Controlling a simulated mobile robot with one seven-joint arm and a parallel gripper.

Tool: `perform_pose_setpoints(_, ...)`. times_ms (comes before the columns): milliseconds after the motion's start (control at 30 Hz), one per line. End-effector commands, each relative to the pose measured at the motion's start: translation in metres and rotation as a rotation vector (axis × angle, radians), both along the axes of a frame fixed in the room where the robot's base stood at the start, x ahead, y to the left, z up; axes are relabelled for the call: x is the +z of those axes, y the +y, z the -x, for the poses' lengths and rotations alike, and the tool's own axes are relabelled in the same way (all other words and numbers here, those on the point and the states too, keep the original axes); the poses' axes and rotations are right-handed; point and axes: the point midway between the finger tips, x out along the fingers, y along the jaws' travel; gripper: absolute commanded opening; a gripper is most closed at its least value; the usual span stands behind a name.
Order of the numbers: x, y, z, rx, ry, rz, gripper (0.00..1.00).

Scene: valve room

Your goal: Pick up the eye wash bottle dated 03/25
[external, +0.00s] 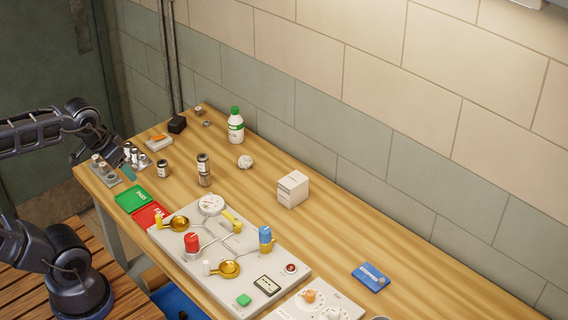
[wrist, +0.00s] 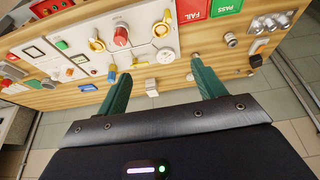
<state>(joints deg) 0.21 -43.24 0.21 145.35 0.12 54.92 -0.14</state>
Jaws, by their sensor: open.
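A white bottle with a green cap and a green-marked label (external: 236,127) stands upright at the back of the wooden table, near the wall. It looks like the eye wash bottle, but no date is legible on it. My gripper (external: 129,173) is over the table's left end, beside the small grey rack, well to the left of the bottle. In the wrist view, its two green fingers (wrist: 160,70) are spread apart with nothing held between them. I cannot make out the bottle in the wrist view; the right finger may hide it.
A white ball (external: 245,162) and white box (external: 293,189) stand nearby. The valve panel (external: 190,265) fills the front. Green (external: 132,198) and red (external: 151,216) pads lie left.

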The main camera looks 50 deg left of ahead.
Motion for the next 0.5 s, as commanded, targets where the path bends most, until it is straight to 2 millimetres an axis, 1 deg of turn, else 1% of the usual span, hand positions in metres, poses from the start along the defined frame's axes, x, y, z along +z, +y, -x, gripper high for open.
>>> perform_pose_setpoints(267,0.002,0.0,-0.003,0.007,0.002,0.003,0.69)
perform_pose_setpoints(367,0.009,0.002,-0.013,0.036,0.009,0.014,0.69)
perform_pose_setpoints(467,0.021,0.005,-0.033,0.094,0.024,0.035,0.69)
perform_pose_setpoints(500,0.027,0.007,-0.043,0.122,0.032,0.046,0.69)
